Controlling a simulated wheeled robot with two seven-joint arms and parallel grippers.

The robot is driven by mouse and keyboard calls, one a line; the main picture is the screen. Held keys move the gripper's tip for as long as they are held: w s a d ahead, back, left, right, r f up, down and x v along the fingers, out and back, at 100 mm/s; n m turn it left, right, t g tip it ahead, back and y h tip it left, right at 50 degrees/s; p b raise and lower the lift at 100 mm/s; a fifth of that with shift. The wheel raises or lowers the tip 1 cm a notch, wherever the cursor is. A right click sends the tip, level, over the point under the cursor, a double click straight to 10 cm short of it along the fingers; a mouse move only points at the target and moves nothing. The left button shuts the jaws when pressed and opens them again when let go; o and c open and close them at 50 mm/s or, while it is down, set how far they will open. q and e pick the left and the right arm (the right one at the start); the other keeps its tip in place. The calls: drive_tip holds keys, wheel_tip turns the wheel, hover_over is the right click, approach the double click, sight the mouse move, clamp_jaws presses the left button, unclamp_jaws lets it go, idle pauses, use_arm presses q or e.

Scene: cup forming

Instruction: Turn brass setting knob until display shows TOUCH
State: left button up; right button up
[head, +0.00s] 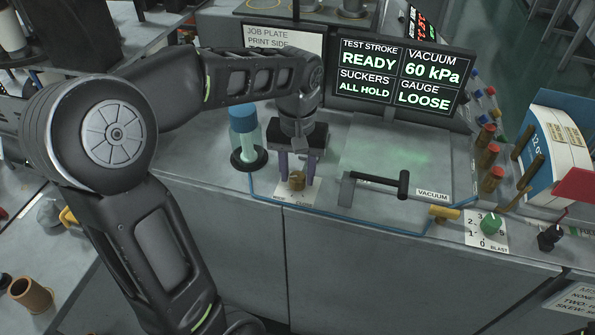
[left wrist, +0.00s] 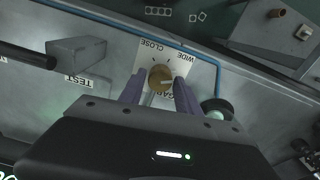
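The brass setting knob (head: 297,181) sits on a white dial plate at the front of the bench. In the left wrist view the knob (left wrist: 160,78) has a pale pointer line, and its plate reads CLOSE and WIDE. My left gripper (head: 297,176) points down over it. Its two purple fingers stand on either side of the knob, apart, with small gaps that look clear; the left gripper shows from behind in the wrist view (left wrist: 158,92). The display (head: 402,75) reads READY, 60 kPa, ALL HOLD and GAUGE LOOSE. My right gripper is out of view.
A black-handled lever (head: 403,185) stands right of the knob. A blue hose (head: 350,217) runs along the front edge. A green BLAST knob (head: 490,225) is further right.

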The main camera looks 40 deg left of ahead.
sight(297, 176)
use_arm(q)
drive_tip(key=shift+o, duration=1.3)
drive_tip(key=shift+r+b, duration=0.3)
drive_tip(key=shift+r, duration=3.55)
drive_tip(key=shift+s, duration=0.1)
